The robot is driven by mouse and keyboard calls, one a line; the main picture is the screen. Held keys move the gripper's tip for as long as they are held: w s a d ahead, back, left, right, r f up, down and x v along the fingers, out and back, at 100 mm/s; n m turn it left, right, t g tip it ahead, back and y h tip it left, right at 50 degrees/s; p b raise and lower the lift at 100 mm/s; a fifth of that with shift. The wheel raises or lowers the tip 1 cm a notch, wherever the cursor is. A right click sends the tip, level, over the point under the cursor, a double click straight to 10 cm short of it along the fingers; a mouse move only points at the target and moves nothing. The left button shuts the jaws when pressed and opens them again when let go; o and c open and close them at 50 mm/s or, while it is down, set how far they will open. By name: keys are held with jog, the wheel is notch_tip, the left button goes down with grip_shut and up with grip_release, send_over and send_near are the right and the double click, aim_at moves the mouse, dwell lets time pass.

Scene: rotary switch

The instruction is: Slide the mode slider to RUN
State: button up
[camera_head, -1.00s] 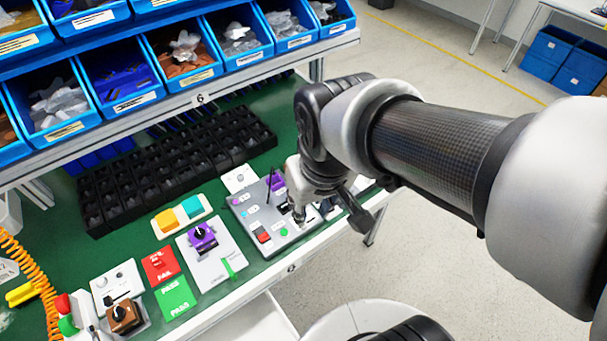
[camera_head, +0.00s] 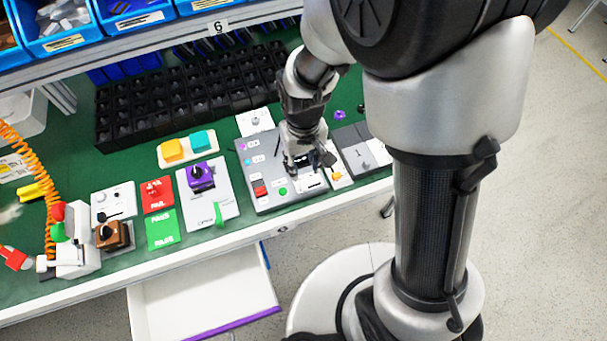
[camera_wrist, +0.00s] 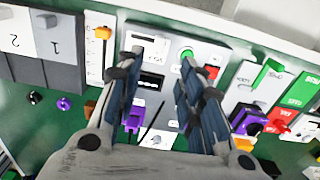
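My gripper (camera_head: 310,166) is over the right part of the grey panel. In the wrist view my gripper (camera_wrist: 161,58) is open, with nothing between its fingers.
A black compartment rack (camera_head: 190,100) stands behind the panels, below blue bins (camera_head: 125,12). PASS and FAIL pads (camera_head: 162,228) lie to the left. An open drawer (camera_head: 200,300) hangs below the bench front.

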aim_at(304, 186)
notch_tip(304, 186, down, 11)
jog(key=b, duration=0.3)
jog(key=shift+f+b, duration=0.1)
jog(key=shift+b, duration=0.2)
jog(key=shift+c, duration=0.4)
grip_shut()
